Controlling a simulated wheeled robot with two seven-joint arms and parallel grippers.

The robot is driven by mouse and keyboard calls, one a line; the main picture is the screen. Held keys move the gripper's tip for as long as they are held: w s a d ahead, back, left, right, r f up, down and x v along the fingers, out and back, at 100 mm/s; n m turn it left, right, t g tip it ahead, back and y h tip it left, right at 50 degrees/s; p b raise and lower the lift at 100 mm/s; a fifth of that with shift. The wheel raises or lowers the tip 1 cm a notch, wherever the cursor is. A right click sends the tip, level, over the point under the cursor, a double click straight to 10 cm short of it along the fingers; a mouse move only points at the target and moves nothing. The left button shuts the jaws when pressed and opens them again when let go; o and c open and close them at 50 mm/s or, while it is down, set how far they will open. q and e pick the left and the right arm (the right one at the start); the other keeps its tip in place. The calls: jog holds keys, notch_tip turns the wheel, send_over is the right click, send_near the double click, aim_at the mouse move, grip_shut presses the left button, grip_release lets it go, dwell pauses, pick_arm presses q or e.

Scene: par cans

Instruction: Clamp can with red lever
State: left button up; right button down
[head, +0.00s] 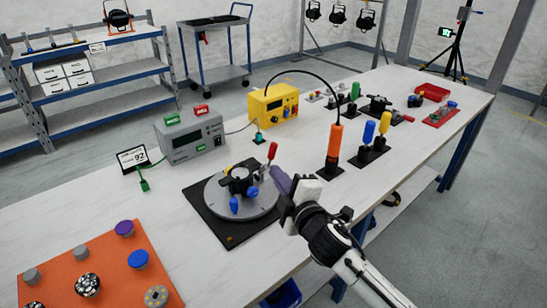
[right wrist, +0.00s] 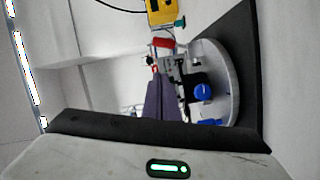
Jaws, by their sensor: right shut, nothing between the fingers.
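A black can-like fixture (head: 239,182) sits on a round grey plate (head: 216,206) on a black mat (head: 206,222). A red lever (head: 272,151) stands upright at its right far side; it also shows in the right wrist view (right wrist: 163,43). Blue knobs (head: 234,205) sit at the fixture's near side, and one shows in the right wrist view (right wrist: 202,92). My right gripper (head: 279,178) is shut and empty just right of the fixture, its purple fingers (right wrist: 160,102) close below the lever. I cannot tell whether they touch it. My left gripper is not in view.
A grey meter box (head: 190,137) and a yellow box (head: 274,104) stand behind. An orange cylinder (head: 334,147) with a black cable and blue and yellow handled tools (head: 368,132) stand to the right. An orange board (head: 105,270) with knobs lies at the near left.

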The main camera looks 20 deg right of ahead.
send_near(273, 157)
jog(key=w+a+r, duration=0.2)
jog(key=w+a, duration=0.2)
jog(key=shift+w+d+f, duration=0.15)
jog(key=shift+w+d, duration=0.7)
jog(key=shift+w, duration=0.05)
jog(key=shift+w+d+f, duration=0.1)
jog(key=shift+w+d, duration=0.25)
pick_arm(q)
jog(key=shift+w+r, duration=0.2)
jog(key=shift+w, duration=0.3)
pick_arm(e)
jog(key=shift+w, duration=0.1)
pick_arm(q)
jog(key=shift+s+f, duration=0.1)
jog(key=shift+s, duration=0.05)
pick_arm(e)
jog(key=shift+d, duration=0.1)
